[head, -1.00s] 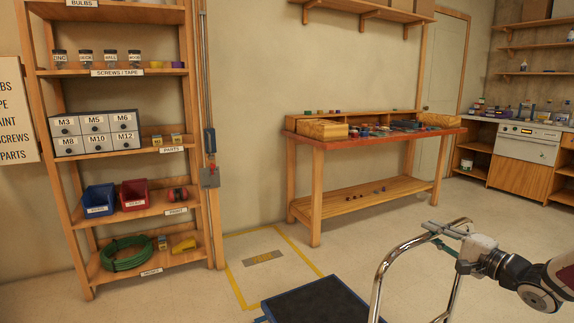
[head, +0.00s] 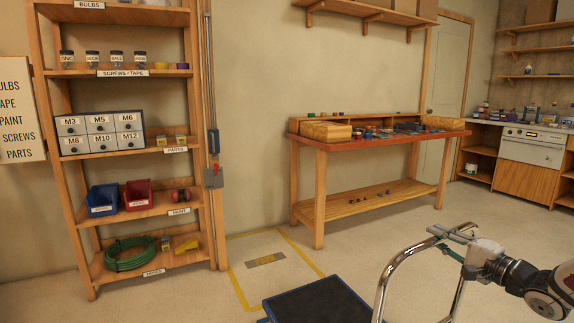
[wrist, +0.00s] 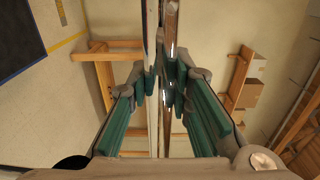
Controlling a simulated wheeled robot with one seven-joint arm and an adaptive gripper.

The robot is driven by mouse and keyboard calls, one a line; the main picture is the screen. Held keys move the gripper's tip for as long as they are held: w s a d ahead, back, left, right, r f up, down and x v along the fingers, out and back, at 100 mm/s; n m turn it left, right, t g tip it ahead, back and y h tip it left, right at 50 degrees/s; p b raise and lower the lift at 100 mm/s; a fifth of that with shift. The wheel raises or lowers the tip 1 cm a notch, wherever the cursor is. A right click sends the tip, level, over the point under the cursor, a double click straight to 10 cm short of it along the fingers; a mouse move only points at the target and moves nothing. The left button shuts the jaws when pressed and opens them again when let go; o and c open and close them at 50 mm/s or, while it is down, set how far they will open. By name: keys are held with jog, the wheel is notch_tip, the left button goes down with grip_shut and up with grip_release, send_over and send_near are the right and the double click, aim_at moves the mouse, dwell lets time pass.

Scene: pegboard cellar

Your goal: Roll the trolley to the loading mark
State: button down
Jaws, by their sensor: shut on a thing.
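The trolley has a dark flat deck (head: 318,302) with a blue edge and a chrome hoop handle (head: 388,272). Its deck is at the bottom of the head view and also fills the upper left corner of the wrist view (wrist: 18,38). The loading mark is a yellow taped outline (head: 238,290) on the floor with a small plate (head: 266,260) inside. The trolley deck lies in front of the mark and hides its near part. My gripper (head: 448,236) is shut on the top of the handle. In the wrist view its green-padded fingers (wrist: 163,88) close around the chrome bar.
A wooden shelf rack (head: 215,245) stands left of the mark, and a red-topped workbench (head: 395,139) stands behind and right of it. A counter with an oven (head: 532,146) is at the far right. The floor between bench and trolley is clear.

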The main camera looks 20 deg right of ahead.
jog(key=shift+a+r, duration=0.15)
jog(key=c, duration=1.4)
grip_release()
jog(key=shift+o, duration=0.2)
jog(key=shift+f, duration=0.2)
